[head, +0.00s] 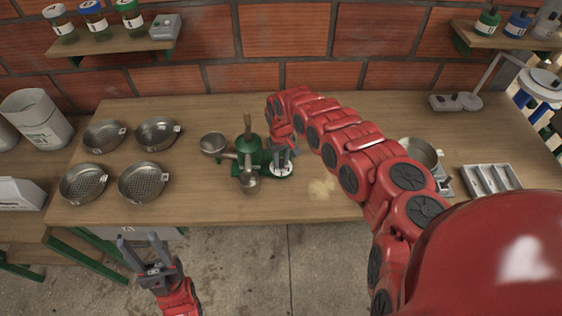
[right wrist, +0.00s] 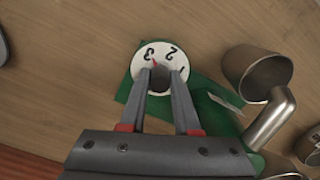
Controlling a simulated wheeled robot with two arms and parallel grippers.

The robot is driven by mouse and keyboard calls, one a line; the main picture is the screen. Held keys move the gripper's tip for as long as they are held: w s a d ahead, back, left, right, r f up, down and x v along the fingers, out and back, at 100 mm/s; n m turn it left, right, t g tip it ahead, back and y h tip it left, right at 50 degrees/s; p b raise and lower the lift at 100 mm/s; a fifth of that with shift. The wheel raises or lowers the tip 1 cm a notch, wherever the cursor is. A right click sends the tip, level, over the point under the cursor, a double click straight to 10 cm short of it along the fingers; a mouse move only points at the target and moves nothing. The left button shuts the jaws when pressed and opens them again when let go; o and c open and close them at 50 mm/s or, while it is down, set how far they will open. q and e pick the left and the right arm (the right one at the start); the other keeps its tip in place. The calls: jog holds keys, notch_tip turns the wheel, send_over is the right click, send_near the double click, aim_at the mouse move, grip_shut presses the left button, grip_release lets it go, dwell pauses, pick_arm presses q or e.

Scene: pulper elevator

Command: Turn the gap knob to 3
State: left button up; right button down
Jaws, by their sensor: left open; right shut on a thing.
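The green pulper (head: 248,152) stands on the wooden table. Its white gap dial (head: 283,172) is at its right side. In the right wrist view the dial (right wrist: 152,52) shows the numbers 1, 2 and 3, and a small red pointer lies just by the 3. My right gripper (head: 284,158) reaches down over the dial. In the right wrist view its fingers (right wrist: 164,80) are shut on the gap knob, which is mostly hidden between them. My left gripper (head: 139,238) is open and empty, in front of the table's front edge.
Several metal sieves (head: 142,182) lie on the table to the left. A metal cup (right wrist: 258,72) and a bent pipe are close to my right fingers. A metal pot (head: 420,151), a divided tray (head: 491,180) and a scale (head: 455,101) stand to the right.

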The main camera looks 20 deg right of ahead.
aim_at(281, 161)
jog(key=shift+n, duration=0.7)
jog(key=c, duration=0.6)
grip_release()
jog(key=shift+c, duration=0.2)
notch_tip(281, 161, up, 17)
jog(key=b, duration=0.2)
jog(key=shift+r+b, duration=0.2)
jog(key=shift+b, duration=0.15)
